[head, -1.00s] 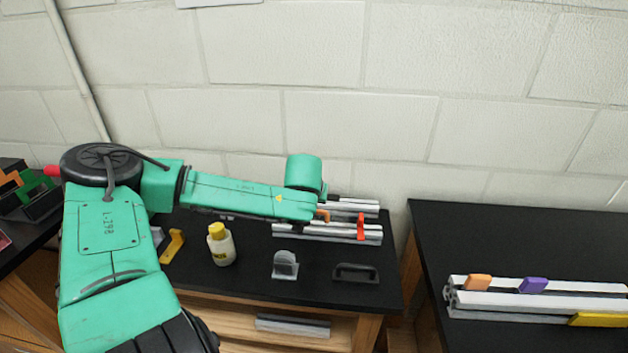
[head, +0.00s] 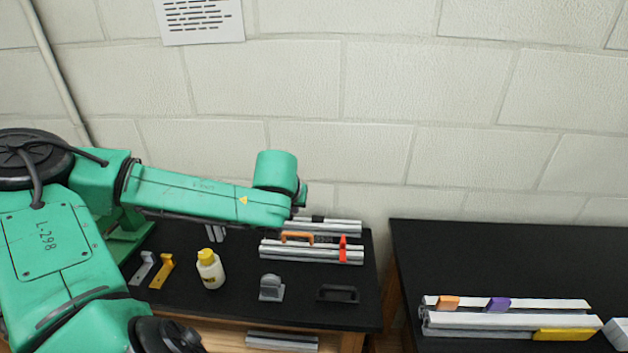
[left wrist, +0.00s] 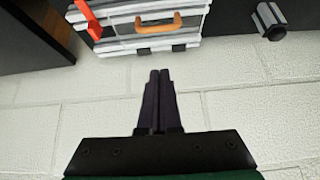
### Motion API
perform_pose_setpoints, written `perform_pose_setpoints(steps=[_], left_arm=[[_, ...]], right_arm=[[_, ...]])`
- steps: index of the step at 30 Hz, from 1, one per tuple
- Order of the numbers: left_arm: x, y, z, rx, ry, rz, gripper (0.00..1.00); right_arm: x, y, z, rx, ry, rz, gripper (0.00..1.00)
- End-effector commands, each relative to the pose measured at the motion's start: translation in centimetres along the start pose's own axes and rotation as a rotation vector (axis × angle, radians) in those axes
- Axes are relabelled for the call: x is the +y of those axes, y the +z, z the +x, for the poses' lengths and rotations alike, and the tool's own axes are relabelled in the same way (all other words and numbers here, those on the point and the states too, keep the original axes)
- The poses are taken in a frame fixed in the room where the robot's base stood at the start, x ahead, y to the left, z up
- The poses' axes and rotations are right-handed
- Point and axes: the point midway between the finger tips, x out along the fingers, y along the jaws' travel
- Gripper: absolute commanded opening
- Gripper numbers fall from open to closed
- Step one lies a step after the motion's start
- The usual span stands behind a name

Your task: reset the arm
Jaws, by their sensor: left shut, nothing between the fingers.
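My left arm comes in from the left in the head view and reaches right over the black table. Its fingers are hidden there behind the wrist. In the left wrist view my left gripper (left wrist: 159,75) is shut and empty, its two dark fingers together in front of the white wall. The extrusion frame with an orange handle (head: 297,237) and a red piece (head: 343,249) lies just past the wrist on the table. In the left wrist view the orange handle (left wrist: 158,23) and red piece (left wrist: 86,18) lie beyond the fingertips, apart from them. My right gripper is not in view.
On the black table (head: 230,310) stand a yellow-capped bottle (head: 210,270), a yellow bracket (head: 162,271), a grey bracket (head: 271,288) and a black handle (head: 338,293). A second table (head: 480,260) at right holds white extrusions (head: 510,319). The block wall (head: 380,150) is close behind.

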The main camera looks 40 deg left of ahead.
Motion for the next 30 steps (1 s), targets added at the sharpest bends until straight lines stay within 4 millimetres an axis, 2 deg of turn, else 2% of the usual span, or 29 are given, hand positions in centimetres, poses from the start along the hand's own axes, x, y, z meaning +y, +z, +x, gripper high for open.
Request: perform_pose_setpoints(steps=[8, 11, 14, 18, 21, 25, 30], left_arm=[[0.1, 0.1, 0.0, -0.003, 0.003, 0.006, 0.0], [1.9, 1.8, 0.9, -0.029, 0.04, 0.08, 0.0], [5.8, 5.8, 2.5, -0.077, 0.133, 0.252, 0.0], [11.5, 12.5, 3.5, -0.11, 0.304, 0.504, 0.0], [13.9, 16.4, 3.4, -0.108, 0.398, 0.613, 0.0], [14.6, 20.2, 3.3, -0.108, 0.452, 0.682, 0.0], [12.7, 23.8, 3.7, -0.15, 0.432, 0.711, 0.0]], right_arm=[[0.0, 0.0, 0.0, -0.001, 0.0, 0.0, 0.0], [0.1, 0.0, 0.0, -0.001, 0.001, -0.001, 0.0], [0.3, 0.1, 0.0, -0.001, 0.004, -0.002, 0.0], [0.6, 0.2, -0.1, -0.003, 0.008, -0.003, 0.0], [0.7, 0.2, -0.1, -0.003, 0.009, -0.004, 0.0], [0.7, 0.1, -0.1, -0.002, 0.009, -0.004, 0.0], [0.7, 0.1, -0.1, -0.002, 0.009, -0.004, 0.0]])
